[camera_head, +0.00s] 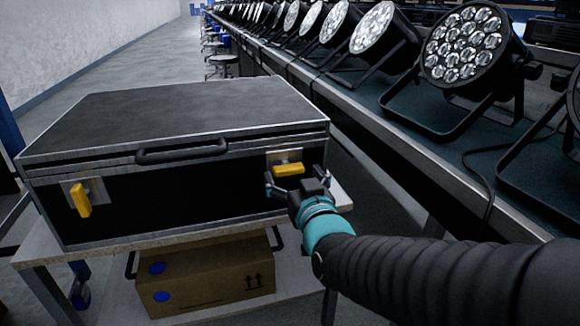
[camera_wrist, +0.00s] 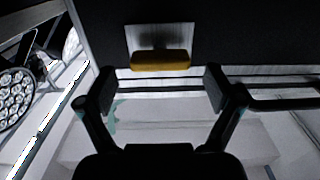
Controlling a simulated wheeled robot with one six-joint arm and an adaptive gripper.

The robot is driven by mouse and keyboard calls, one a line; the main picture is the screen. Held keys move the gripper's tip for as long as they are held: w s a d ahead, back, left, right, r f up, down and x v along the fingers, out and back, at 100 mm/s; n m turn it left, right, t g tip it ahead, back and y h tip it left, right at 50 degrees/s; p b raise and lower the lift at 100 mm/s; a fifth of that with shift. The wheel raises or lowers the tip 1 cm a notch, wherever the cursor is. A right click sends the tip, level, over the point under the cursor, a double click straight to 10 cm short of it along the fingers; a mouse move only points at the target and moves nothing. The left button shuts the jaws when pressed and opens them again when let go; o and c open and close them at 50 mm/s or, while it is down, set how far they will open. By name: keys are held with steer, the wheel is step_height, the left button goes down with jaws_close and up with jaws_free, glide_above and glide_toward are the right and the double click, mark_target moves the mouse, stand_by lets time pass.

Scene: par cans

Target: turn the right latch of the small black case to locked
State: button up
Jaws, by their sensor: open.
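The small black case (camera_head: 150,205) lies closed on a cart, with metal trim and a front carry handle (camera_head: 182,151). Its right latch (camera_head: 288,170) has a yellow knob lying horizontal on a silver plate. In the wrist view this yellow knob (camera_wrist: 160,61) is also horizontal, ahead of the gap between my fingers. The left latch (camera_head: 80,199) has its yellow knob close to upright, slightly tilted. My gripper (camera_head: 297,184) is open at the case front, just below and in front of the right latch. The wrist view shows both fingers (camera_wrist: 158,88) apart with nothing between them.
A cardboard box (camera_head: 205,280) sits on the cart's lower shelf (camera_head: 300,297). A long table (camera_head: 360,115) with several par cans (camera_head: 462,45) runs along the right, close to my arm. Stools (camera_head: 222,62) stand behind. Floor is clear at the back left.

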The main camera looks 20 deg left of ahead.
mark_target(290, 172)
steer(key=shift+x, duration=1.65)
steer(key=c, duration=1.2)
